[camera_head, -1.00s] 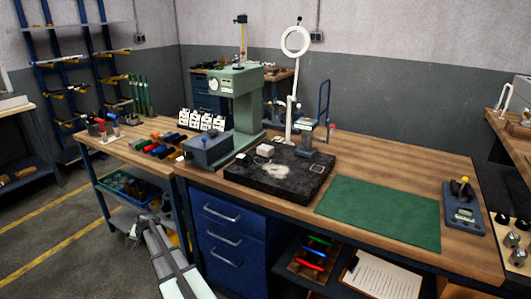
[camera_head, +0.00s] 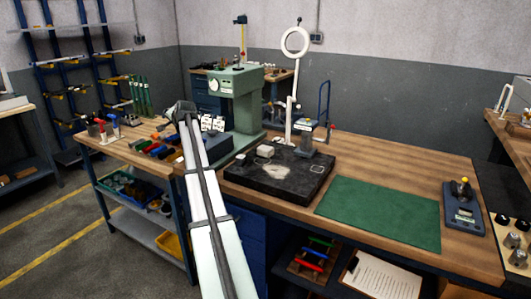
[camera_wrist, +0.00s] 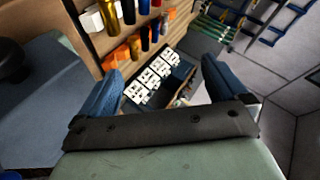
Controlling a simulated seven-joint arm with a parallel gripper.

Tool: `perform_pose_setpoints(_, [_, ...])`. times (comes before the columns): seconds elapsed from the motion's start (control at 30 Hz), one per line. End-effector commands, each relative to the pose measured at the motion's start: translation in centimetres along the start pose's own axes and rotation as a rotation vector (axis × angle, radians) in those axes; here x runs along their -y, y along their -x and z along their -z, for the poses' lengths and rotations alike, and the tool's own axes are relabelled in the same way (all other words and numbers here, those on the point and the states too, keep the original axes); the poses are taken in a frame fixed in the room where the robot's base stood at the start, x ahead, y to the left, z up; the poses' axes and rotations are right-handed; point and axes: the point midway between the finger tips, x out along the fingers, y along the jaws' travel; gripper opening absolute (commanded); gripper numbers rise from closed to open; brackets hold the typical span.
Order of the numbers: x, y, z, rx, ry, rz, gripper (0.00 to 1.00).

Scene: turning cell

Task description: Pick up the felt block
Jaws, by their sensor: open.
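A small pale block (camera_head: 265,152) rests on the black surface plate (camera_head: 285,190) in the head view; I cannot tell for sure that it is the felt block. It does not show clearly in the wrist view. My gripper (camera_head: 180,110) is above the back of the left side bench, left of the green press and apart from the pale block. In the wrist view my gripper (camera_wrist: 160,66) has its two blue fingers spread wide, with nothing held between them. White cards with dark marks (camera_wrist: 152,78) lie below and beyond the fingers.
The green press (camera_head: 235,95) stands behind the plate. A ring lamp (camera_head: 295,42) rises at the back. A green mat (camera_head: 380,212) lies clear on the right. Coloured pieces (camera_head: 160,150) crowd the left bench. A scale-like device (camera_head: 463,208) sits far right.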

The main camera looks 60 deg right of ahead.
Motion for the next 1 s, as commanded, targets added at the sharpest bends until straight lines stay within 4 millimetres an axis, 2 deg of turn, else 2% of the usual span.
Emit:
perform_pose_setpoints(0.03, [-0.4, 1.0, 2.4, -0.012, 0.006, -0.032, 0.99])
perform_pose_setpoints(0.17, [-3.9, 3.7, 6.7, -0.018, 0.04, -0.175, 0.99])
perform_pose_setpoints(0.37, [-11.8, 9.2, 12.2, 0.002, 0.086, -0.485, 0.99])
perform_pose_setpoints(0.5, [-17.1, 14.2, 15.6, 0.022, 0.083, -0.71, 0.99])
perform_pose_setpoints(0.6, [-19.7, 17.2, 17.1, 0.034, 0.069, -0.828, 0.99])
perform_pose_setpoints(0.73, [-21.5, 19.5, 18.0, 0.045, 0.052, -0.917, 0.99])
perform_pose_setpoints(0.87, [-22.2, 20.1, 18.3, 0.049, 0.047, -0.945, 0.99])
perform_pose_setpoints(1.0, [-23.2, 19.4, 18.2, 0.049, 0.047, -0.945, 0.99])
